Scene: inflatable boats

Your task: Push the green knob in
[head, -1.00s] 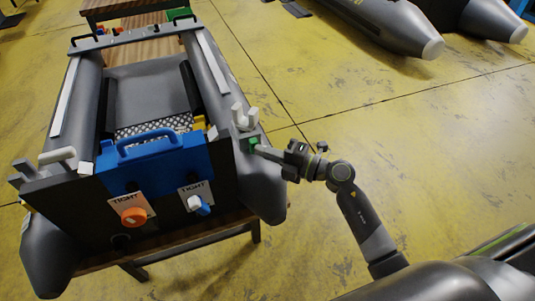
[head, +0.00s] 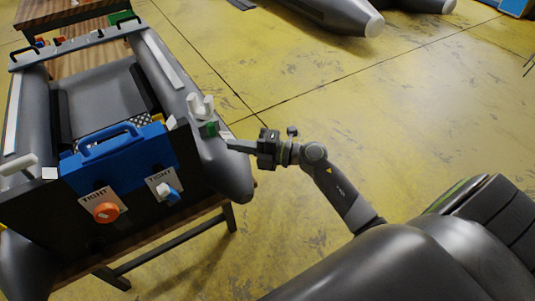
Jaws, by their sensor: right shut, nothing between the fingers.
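The green knob (head: 211,129) sits on the boat's grey right tube, just below a white upright fitting (head: 201,106). My right gripper (head: 231,144) is shut and empty, its fingertips pointing left toward the knob. The tips are just right of and slightly below the knob, with a small gap between them. I cannot tell how deep the knob sits. My left gripper is not in view.
The grey inflatable boat (head: 168,65) rests on a wooden table (head: 205,212). Its dark end board carries a blue handled case (head: 117,157), an orange knob (head: 106,212) and a blue-white valve (head: 168,193).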

